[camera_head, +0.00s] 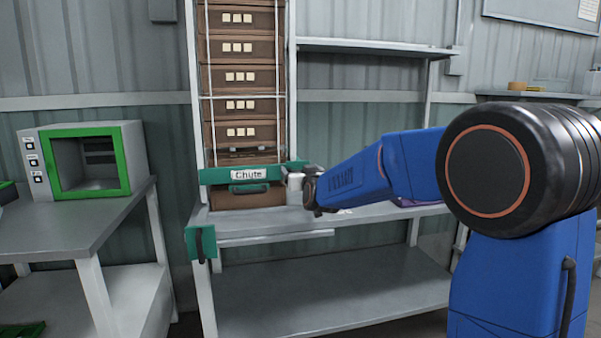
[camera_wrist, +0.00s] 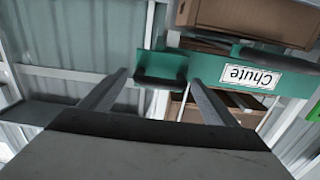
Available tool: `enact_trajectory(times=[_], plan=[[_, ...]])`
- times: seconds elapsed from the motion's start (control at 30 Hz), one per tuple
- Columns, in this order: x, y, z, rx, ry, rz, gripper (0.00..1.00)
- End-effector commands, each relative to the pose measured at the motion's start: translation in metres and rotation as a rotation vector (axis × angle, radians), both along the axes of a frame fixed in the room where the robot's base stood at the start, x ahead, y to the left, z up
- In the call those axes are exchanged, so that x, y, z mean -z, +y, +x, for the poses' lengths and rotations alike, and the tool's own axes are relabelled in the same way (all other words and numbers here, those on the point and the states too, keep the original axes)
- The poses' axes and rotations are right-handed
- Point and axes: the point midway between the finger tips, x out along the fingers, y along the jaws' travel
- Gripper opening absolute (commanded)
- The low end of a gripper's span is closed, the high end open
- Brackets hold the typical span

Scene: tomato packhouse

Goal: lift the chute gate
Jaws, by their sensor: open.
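The chute gate (camera_head: 250,174) is a green bar labelled "Chute" across the front of a tall rack. It lies level, with a small handle under the label. In the wrist view the gate (camera_wrist: 205,67) appears upside down, with a dark handle (camera_wrist: 160,82) on a green plate at its end. My gripper (camera_head: 295,185) is at the gate's right end in the head view, partly covering it. In the wrist view my gripper (camera_wrist: 160,77) is open, its fingers pointing towards the dark handle, one on each side in the picture. Contact cannot be told.
Several brown boxes (camera_head: 240,77) are stacked in the rack above the gate, and another brown box (camera_head: 240,197) sits below it. A bench (camera_head: 330,219) carries the rack. A green plate with a handle (camera_head: 201,244) hangs at its front left. A green-framed machine (camera_head: 88,160) stands left.

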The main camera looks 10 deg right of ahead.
Motion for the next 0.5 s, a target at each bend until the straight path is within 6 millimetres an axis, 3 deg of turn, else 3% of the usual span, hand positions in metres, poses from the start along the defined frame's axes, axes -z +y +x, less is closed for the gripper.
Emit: enact_trajectory(times=[0.23, 0.5], plan=[[0.0, 0.0, -0.013, 0.0, 0.001, 0.0, 0.82], [0.0, 0.001, -0.059, -0.001, 0.001, 0.001, 0.82]])
